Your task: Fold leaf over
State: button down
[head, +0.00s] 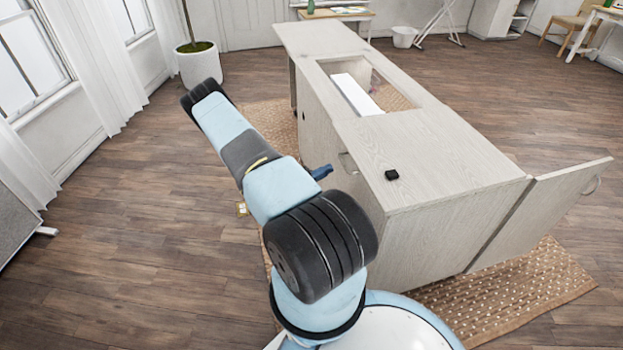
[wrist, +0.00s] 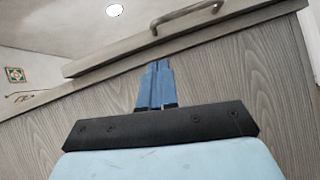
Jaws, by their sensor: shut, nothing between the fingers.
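A pale wood sewing cabinet (head: 440,150) stands in front of me, with a rectangular opening in its top and a white piece (head: 356,94) inside. A hinged panel (head: 540,215) with a handle (head: 592,185) stands out at an angle from its right end. I cannot tell for sure which panel is the leaf. My gripper (head: 321,172) is low beside the cabinet's left side, near a handle (head: 347,162). In the wrist view my gripper (wrist: 156,72) is shut and empty, before a grained wood panel (wrist: 225,75) below a handle (wrist: 187,15). Contact is unclear.
A woven rug (head: 500,300) lies under the cabinet. A potted plant (head: 199,62) stands at the back left. The wood floor (head: 130,240) on the left is mostly free.

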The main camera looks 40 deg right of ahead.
jog(key=r, duration=0.1)
jog(key=s+r, duration=0.1)
jog(key=r, duration=0.2)
jog(key=shift+s+d+r, duration=0.15)
jog(key=shift+s+d, duration=0.05)
jog(key=shift+d, duration=0.2)
